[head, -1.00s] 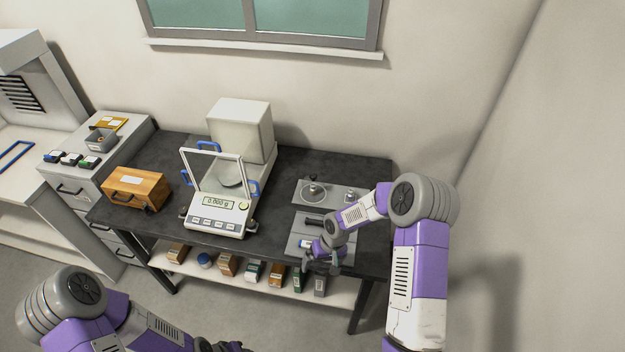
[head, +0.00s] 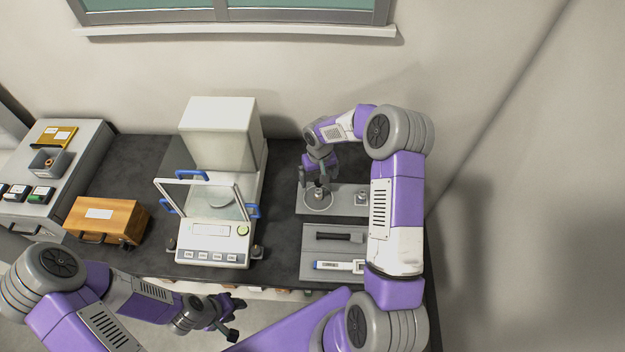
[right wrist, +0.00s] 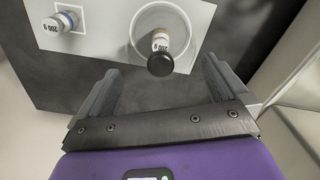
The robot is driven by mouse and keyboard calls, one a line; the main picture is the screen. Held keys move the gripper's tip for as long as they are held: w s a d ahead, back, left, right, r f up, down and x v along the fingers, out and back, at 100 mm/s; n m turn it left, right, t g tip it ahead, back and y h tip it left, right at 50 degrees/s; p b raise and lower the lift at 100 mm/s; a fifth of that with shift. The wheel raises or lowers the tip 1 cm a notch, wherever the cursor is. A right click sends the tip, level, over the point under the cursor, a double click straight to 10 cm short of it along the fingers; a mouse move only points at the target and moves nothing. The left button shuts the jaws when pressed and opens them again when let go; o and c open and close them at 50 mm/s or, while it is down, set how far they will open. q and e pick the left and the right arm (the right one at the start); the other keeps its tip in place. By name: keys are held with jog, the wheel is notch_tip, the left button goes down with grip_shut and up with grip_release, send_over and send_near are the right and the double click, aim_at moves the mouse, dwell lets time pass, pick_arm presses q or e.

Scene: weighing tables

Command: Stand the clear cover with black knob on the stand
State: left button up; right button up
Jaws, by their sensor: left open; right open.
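The clear cover (right wrist: 138,19) shows in the right wrist view as a round transparent rim with a black knob (right wrist: 160,65). A weight labelled 200 g (right wrist: 160,41) shows within its outline, below the knob. In the head view the cover (head: 311,208) sits on the rear grey plate (head: 335,212), partly hidden by my right gripper (head: 318,187). My right gripper is open and empty, pointing down, its fingers to either side of the knob in the right wrist view. My left gripper (head: 226,318) is open and empty in front of the table. I cannot tell which thing is the stand.
The front grey plate (head: 312,268) holds a black item (head: 338,237) and a white pen-like tool (head: 338,265). A balance (head: 212,242) with its framed door and a wooden box (head: 105,219) stand to the left.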

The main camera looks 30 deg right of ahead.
aim_at(318, 188)
jog(key=f, duration=0.4)
jog(key=f+p, duration=0.1)
jog(key=f, duration=0.1)
jog(key=shift+s+a+f, duration=0.1)
jog(key=shift+s+a, duration=0.05)
jog(key=shift+s, duration=0.25)
jog(key=shift+c, duration=0.3)
jog(key=shift+w, duration=0.1)
jog(key=c, duration=0.7)
